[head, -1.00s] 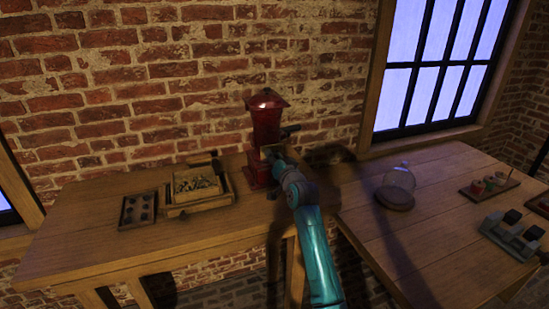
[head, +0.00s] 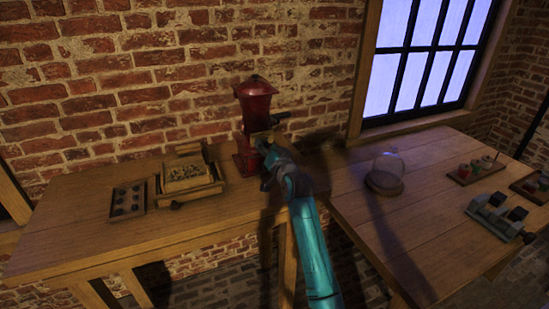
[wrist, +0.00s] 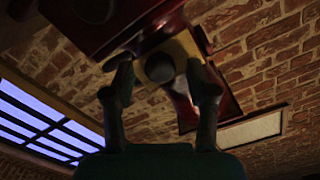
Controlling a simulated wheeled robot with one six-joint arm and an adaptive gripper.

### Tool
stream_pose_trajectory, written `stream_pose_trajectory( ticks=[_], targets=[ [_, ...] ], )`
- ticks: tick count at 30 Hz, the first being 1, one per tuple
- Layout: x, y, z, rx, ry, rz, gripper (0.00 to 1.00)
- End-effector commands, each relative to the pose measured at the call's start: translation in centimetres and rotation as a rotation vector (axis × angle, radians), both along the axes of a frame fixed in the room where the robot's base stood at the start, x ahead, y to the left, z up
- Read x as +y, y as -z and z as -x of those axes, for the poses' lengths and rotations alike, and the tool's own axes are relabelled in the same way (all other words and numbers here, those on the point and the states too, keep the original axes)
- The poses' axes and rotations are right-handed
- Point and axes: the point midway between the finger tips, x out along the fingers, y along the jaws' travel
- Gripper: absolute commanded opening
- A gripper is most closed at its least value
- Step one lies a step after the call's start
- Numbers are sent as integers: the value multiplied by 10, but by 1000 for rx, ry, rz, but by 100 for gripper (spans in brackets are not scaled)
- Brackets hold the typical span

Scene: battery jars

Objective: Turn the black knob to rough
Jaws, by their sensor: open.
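The red machine (head: 256,106) stands against the brick wall at the back of the left table. In the wrist view its red body (wrist: 115,15) fills the top, with a brass-yellow plate (wrist: 185,47) on it. A round dark knob (wrist: 160,67) sits in front of that plate. My gripper (wrist: 164,82) is open, with one finger on each side of the knob; I cannot tell whether either finger touches it. In the head view my arm hides the knob and most of the gripper (head: 268,148). No setting marks are readable.
On the left table are a wooden box with grainy contents (head: 188,190) and a dark tray with round holes (head: 127,200). The right table holds a glass dome (head: 386,172), a rack of coloured pieces (head: 474,168) and a grey block device (head: 500,214).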

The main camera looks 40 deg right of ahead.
Motion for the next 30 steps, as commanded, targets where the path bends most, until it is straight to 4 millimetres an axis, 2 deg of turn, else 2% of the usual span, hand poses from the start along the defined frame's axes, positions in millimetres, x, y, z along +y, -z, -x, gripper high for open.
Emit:
stream_pose_trajectory(
  ticks=[9, 15, 21, 30],
  targets=[
    [17, 1, 62, 0, 1, 0, 57],
    [24, 1, 85, 0, 1, 0, 57],
    [27, 0, 93, 0, 0, 0, 57],
    [27, 0, 93, 0, 0, 0, 57]
  ],
)
